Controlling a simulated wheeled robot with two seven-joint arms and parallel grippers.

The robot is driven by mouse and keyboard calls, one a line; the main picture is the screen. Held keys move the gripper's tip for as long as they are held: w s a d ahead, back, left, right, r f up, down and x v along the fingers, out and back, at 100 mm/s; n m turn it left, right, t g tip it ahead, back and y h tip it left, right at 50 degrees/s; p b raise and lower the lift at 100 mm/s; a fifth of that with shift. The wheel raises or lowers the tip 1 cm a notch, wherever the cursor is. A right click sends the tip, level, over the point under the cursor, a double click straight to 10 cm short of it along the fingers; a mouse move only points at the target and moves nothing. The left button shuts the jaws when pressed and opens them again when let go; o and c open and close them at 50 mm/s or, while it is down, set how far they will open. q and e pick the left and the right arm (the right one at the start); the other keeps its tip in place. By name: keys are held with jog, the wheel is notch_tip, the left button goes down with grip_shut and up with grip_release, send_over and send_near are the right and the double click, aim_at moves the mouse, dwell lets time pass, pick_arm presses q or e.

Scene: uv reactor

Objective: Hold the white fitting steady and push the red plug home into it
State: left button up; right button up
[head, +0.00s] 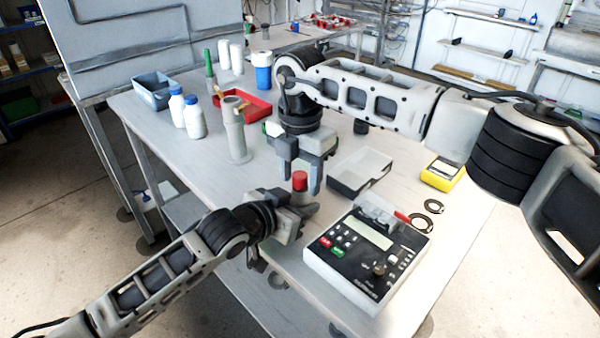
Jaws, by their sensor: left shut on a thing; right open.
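The red plug (300,180) stands upright on top of the white fitting (299,198), near the front edge of the table. Only a little of the fitting shows; the rest is hidden by my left gripper. How deep the plug sits in it cannot be told. My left gripper (294,204) is shut on the fitting, coming in from the lower left. My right gripper (302,178) is open and points down just above and behind the plug, with one finger to each side. It does not visibly grip the plug.
A control box (367,252) with a display stands close on the right. A grey open tray (360,173) and a yellow box (441,174) lie behind it. A grey column (236,135), white bottles (194,117), a red tray (257,107) and a blue bin (153,92) stand further back.

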aim_at(300, 175)
notch_tip(300, 175, up, 12)
dwell(0.4)
